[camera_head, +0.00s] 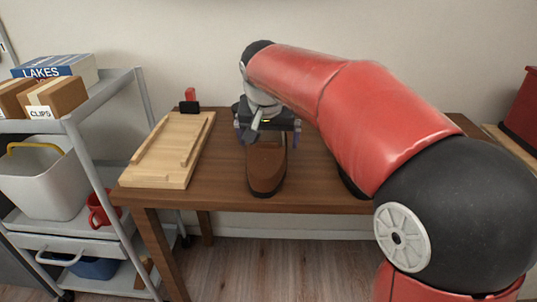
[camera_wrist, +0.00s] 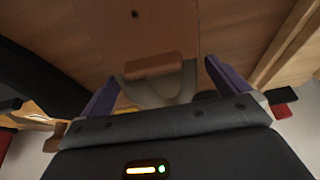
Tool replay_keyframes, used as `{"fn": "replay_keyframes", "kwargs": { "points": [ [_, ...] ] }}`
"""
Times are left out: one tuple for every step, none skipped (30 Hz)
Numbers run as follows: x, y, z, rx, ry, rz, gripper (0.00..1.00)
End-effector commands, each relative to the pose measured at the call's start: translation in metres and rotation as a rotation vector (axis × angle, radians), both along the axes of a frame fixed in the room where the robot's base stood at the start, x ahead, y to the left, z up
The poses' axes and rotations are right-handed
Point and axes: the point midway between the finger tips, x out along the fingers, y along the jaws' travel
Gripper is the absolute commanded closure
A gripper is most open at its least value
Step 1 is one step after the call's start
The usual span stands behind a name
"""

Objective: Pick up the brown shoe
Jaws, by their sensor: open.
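The brown shoe (camera_head: 266,172) lies on the wooden table (camera_head: 320,190), its rounded toe toward the front edge. My gripper (camera_head: 268,136) is over the shoe's rear part, which it hides in the head view. In the wrist view my gripper's two purple fingers (camera_wrist: 161,74) stand wide apart, open. A brown and grey shape, apparently the shoe (camera_wrist: 153,66), lies between them, with a gap on each side. I cannot tell how far down the fingers reach beside it.
A pale wooden tray (camera_head: 160,170) lies left of the shoe, with a small red and black object (camera_head: 190,100) behind it. A dark object (camera_head: 350,184) is partly hidden by my arm at right. A grey shelf cart (camera_head: 105,170) stands left of the table.

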Motion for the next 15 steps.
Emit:
{"fn": "replay_keyframes", "kwargs": {
  "points": [
    [0.0026, -0.0003, -0.0079, -0.001, 0.002, 0.000, 0.00],
    [0.0041, -0.0005, -0.0107, -0.001, 0.002, 0.000, 0.00],
    [0.0054, -0.0007, -0.0139, -0.001, 0.001, 0.000, 0.00],
    [0.0062, -0.0008, -0.0155, -0.001, 0.001, 0.000, 0.00],
    [0.0067, -0.0008, -0.0167, 0.000, 0.001, -0.001, 0.00],
    [0.0073, -0.0009, -0.0174, 0.000, 0.000, -0.001, 0.00],
    [0.0075, -0.0009, -0.0177, 0.000, 0.000, -0.001, 0.00],
    [0.0076, -0.0008, -0.0176, 0.000, 0.000, -0.001, 0.00],
    [0.0075, -0.0008, -0.0174, 0.000, -0.001, -0.001, 0.00],
    [0.0075, -0.0008, -0.0174, 0.000, 0.000, -0.001, 0.00],
    [0.0075, -0.0008, -0.0174, 0.000, 0.000, -0.001, 0.00],
    [0.0074, -0.0008, -0.0174, 0.000, 0.000, -0.001, 0.00],
    [0.0073, -0.0008, -0.0173, 0.001, 0.000, -0.001, 0.04],
    [0.0073, -0.0008, -0.0173, 0.001, 0.000, -0.001, 0.08],
    [0.0073, -0.0008, -0.0172, 0.001, 0.000, -0.001, 0.13]
  ]
}}
